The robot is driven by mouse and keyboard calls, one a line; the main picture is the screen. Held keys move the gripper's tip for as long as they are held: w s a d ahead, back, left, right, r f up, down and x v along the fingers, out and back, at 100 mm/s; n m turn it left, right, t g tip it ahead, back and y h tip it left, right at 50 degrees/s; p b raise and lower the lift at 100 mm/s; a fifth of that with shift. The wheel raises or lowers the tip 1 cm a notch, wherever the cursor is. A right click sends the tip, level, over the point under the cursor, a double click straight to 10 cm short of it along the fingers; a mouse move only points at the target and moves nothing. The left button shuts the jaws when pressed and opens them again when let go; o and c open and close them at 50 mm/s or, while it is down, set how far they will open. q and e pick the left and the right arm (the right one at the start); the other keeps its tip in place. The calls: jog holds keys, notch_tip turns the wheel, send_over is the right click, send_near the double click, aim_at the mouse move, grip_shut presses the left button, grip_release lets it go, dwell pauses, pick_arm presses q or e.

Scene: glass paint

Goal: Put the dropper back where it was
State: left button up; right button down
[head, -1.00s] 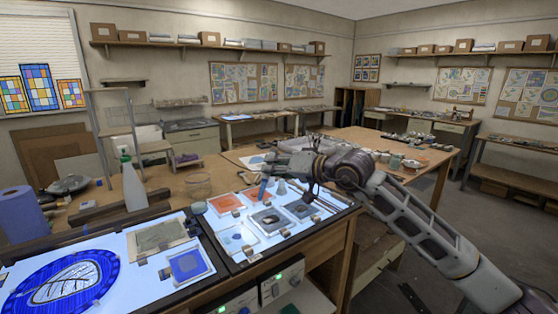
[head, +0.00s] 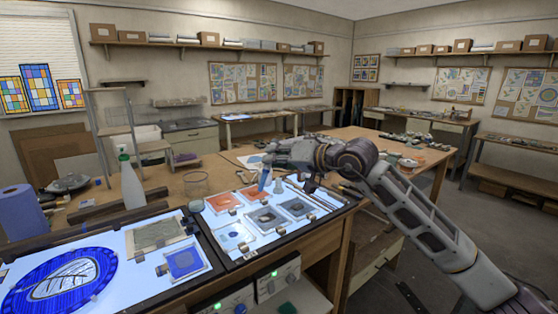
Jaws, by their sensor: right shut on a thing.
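My right gripper (head: 268,162) reaches in from the right over the far edge of the lit panel (head: 238,258). It is shut on the dropper (head: 264,180), a small slim blue thing that hangs nearly upright below the fingers. Its upper part is hidden by the gripper, and its tip is too small to tell whether it touches anything. A small pale cone-shaped thing (head: 279,186) stands just to its right. My left gripper is not in view.
Framed glass samples, orange (head: 222,202), grey and blue, lie on the lit panel. A clear glass jar (head: 196,184) and a white spray bottle (head: 131,182) stand to the left. A blue leaf disc (head: 58,285) lies at lower left. Small pots sit on the table behind my arm.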

jog(key=s+d+r+m+t+h+b, duration=0.1)
jog(key=s+d+r, duration=0.25)
jog(key=r, duration=0.25)
jog(key=s+d+r+m+t+h+b, duration=0.1)
jog(key=s+d+r+m+h, duration=0.1)
jog(key=s+d+r, duration=0.3)
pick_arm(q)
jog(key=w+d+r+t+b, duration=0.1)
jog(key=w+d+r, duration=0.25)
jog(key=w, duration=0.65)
pick_arm(e)
jog(key=w+d+f+m+t+h+b, duration=0.25)
jog(key=d+f, duration=0.55)
jog(key=f, duration=0.4)
pick_arm(q)
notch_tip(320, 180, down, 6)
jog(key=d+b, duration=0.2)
jog(key=b, duration=0.2)
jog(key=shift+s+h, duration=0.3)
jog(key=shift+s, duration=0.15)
pick_arm(e)
jog(key=s+d+f, duration=0.1)
jog(key=d+f, duration=0.1)
jog(key=f, duration=1)
jog(key=s+d+f+h, duration=0.1)
jog(key=d+f, duration=0.1)
jog(key=f, duration=1.1)
jog(key=s+d+f+m+h, duration=0.1)
jog(key=s+d+f, duration=0.1)
jog(key=f, duration=1.1)
